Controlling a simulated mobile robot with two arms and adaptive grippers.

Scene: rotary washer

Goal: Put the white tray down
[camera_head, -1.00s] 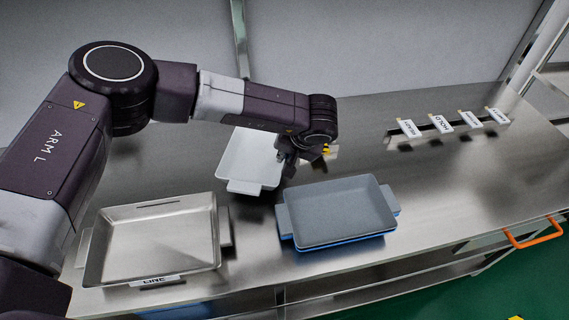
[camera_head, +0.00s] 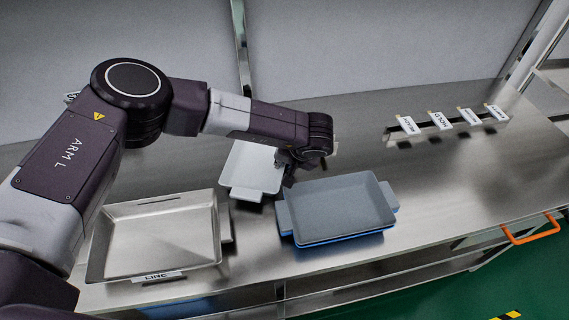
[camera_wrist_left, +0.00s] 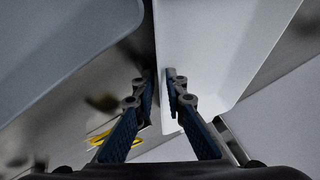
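The white tray (camera_head: 254,168) is at the middle of the steel bench, behind the gap between the silver tray and the grey tray. I cannot tell whether its underside touches the bench. My left gripper (camera_head: 285,170) is at the tray's right side, pointing down. In the left wrist view the fingers (camera_wrist_left: 160,76) straddle the side wall of the white tray (camera_wrist_left: 215,50), one inside and one outside, closed on it. The arm hides part of the tray's far end. My right gripper is not in view.
A silver tray (camera_head: 158,240) with a label stands at the front left. A grey tray (camera_head: 343,208) on a blue one stands close at the right of the white tray. Label cards (camera_head: 440,121) stand at the back right. The bench (camera_head: 465,180) is clear at the right.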

